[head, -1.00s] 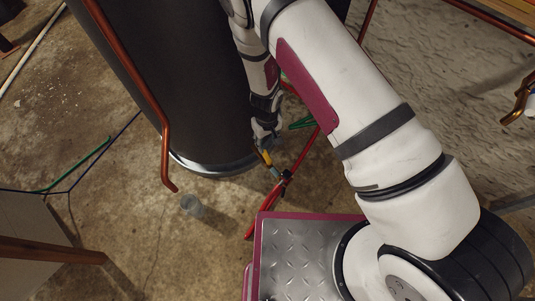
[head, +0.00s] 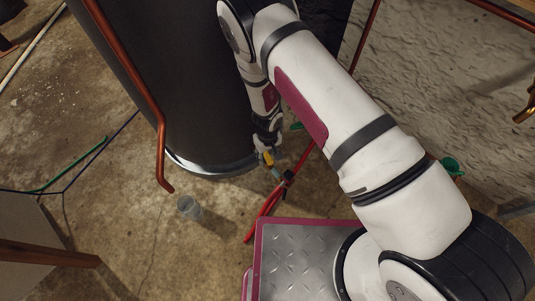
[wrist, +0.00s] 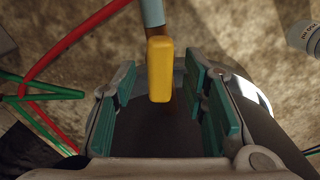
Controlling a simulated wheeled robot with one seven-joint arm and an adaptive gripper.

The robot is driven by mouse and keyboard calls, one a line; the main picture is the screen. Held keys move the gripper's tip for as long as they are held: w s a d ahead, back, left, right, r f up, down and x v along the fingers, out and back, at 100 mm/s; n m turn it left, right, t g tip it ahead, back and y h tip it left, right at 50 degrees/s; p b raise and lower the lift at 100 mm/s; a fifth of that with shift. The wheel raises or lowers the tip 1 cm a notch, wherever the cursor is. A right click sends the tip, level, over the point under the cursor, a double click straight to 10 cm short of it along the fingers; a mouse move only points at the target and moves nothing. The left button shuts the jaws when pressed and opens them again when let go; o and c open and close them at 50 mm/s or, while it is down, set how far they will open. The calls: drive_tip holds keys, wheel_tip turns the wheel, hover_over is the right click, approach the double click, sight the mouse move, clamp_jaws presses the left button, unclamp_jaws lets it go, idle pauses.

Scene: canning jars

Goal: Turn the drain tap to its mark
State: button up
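The drain tap's yellow lever (wrist: 160,72) stands between the two teal-padded fingers of my gripper (wrist: 162,100) in the wrist view. There is a visible gap on both sides, so the gripper is open around the lever and not clamped on it. A blue-grey fitting (wrist: 152,12) shows above the lever. In the head view my gripper (head: 265,148) is low beside the dark tank (head: 205,75), with the yellow lever (head: 267,159) at its tips. I cannot make out the tap's mark in either view.
A red hose (head: 268,212) runs from near the tap over the concrete floor. A clear cup (head: 189,207) stands to the left. A copper pipe (head: 160,150) comes down in front of the tank. Green tubing (wrist: 40,97) lies left in the wrist view.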

clamp_jaws()
drive_tip(key=shift+m, duration=0.3)
drive_tip(key=m, duration=0.8)
drive_tip(key=shift+p, duration=0.35)
drive_tip(key=m, duration=0.3)
drive_tip(key=shift+m, duration=2.1)
